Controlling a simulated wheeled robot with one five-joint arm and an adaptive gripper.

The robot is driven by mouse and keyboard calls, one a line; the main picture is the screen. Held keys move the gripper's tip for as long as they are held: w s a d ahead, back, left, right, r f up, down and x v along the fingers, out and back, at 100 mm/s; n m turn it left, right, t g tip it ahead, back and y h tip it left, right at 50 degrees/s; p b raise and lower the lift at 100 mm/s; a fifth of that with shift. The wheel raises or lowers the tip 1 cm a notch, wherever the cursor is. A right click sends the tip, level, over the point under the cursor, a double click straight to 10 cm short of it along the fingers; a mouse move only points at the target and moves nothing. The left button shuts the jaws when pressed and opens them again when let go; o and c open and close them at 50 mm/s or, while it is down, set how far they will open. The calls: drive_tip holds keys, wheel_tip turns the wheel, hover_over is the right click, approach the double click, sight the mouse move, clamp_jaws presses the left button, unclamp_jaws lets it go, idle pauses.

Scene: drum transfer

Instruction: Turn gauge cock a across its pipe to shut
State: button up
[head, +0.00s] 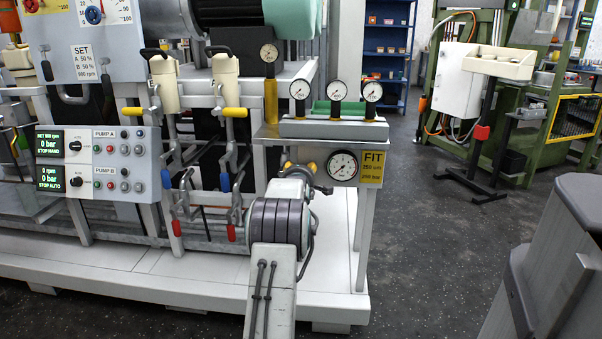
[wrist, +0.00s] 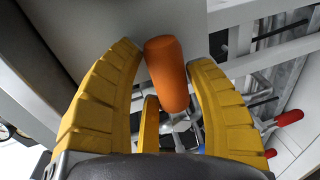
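An orange handle (wrist: 167,75) stands between the yellow fingers of my gripper (wrist: 166,62) in the wrist view. I take it for the handle of gauge cock a, but no label shows. Narrow gaps show on both sides of it at the fingertips, so my gripper looks open around it. A third yellow finger shows beside its lower left. Metal fittings show below the handle; its pipe is mostly hidden. In the head view my gripper (head: 290,168) is at the rig under the gauge shelf, and my wrist hides most of the cock's surroundings.
A round gauge (head: 342,166) sits beside the yellow FIT plate (head: 372,167), right of my gripper. Several lever valves with yellow, blue and red handles (head: 232,233) stand to the left. The shelf (head: 330,130) carries three gauges above. Open floor (head: 430,220) lies to the right.

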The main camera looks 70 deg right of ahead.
drive_tip(key=o, duration=0.4)
drive_tip(key=shift+a, duration=0.1)
drive_tip(key=shift+v, duration=5.85)
